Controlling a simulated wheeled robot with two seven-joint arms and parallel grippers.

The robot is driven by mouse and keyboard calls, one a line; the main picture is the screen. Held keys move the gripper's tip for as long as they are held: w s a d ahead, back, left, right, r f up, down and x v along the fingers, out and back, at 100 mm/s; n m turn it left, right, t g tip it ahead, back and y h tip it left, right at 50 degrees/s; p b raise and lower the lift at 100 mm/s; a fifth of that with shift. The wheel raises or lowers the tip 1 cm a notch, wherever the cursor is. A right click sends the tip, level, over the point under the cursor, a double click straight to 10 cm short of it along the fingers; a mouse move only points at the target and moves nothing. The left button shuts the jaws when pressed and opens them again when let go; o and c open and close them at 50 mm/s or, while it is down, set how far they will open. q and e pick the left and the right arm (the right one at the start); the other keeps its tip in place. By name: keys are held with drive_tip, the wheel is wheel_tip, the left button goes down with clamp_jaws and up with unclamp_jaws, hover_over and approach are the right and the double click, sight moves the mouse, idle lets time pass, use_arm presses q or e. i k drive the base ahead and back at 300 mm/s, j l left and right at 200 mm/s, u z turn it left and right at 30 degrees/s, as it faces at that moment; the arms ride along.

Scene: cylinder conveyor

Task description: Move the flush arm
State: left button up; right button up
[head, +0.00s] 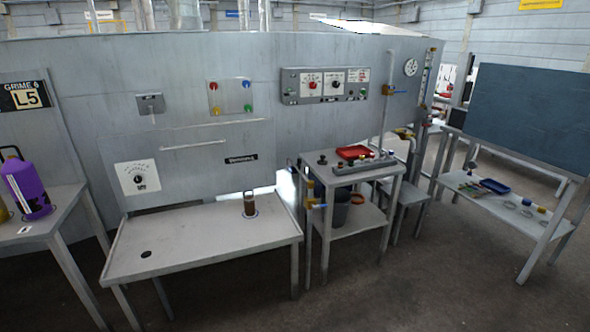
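I cannot tell for certain which part is the flush arm. A small grey switch plate (150,103) with a short pale lever hanging down is on the wall at the left. Neither of my grippers is in view, and nothing is being touched.
A grey table (190,245) holds a dark brown cylinder (249,204). A stand (365,220) carries a red tray (353,153). A purple container (28,188) stands at far left. A dark board (530,115) is at right. The floor in front is clear.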

sight(311, 183)
drive_tip(key=i+j+u, duration=0.15)
drive_tip(key=i, duration=0.5)
drive_tip(key=i+j+u, duration=0.15)
drive_tip(key=i, duration=0.5)
